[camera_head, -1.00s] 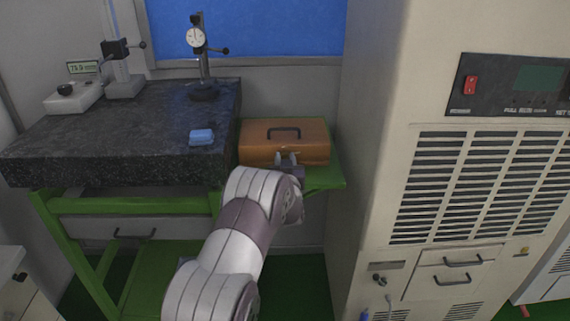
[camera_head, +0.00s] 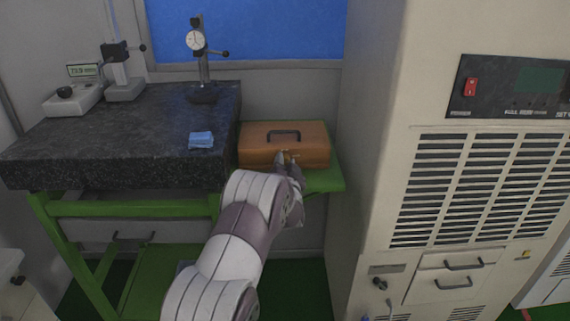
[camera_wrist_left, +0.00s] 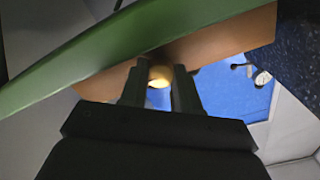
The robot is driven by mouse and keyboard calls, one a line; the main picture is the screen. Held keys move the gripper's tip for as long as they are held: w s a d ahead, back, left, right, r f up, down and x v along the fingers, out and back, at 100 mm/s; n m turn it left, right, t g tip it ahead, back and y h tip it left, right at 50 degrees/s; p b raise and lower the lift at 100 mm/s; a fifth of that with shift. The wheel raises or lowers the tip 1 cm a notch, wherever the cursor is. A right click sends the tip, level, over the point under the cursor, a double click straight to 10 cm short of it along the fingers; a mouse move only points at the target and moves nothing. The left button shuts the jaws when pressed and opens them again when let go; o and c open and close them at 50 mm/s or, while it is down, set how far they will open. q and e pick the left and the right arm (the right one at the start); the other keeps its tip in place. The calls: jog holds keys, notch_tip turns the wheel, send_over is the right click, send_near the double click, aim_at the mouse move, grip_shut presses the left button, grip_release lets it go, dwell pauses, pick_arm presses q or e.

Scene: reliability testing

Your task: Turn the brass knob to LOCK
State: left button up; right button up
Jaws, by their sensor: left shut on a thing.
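The orange-brown case (camera_head: 255,147) with a dark top handle sits on the green shelf, and it also shows in the wrist view (camera_wrist_left: 225,34). The brass knob (camera_wrist_left: 160,74) shows at the case's front, between the two dark fingers in the wrist view. My left gripper (camera_head: 287,157) is at the front of the case, shut on the brass knob. In the head view the fingers largely cover the knob. No LOCK marking can be read. My right gripper is in neither view.
The green shelf (camera_head: 325,181) runs under the case. A dark stone table (camera_head: 110,140) with a blue cloth (camera_head: 201,140) and a dial gauge stand (camera_head: 203,65) is on the left. A tall beige cabinet (camera_head: 375,120) stands close on the right.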

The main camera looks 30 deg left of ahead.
pick_arm(q)
jog(key=shift+f, duration=0.2)
jog(key=o, duration=1.1)
jog(key=shift+c, duration=0.2)
jog(key=shift+d+r, duration=0.1)
jog(key=shift+r, duration=0.05)
jog(key=b+v, duration=0.1)
jog(key=v, duration=1.1)
jog(key=shift+s, duration=0.4)
jog(key=shift+d, duration=0.1)
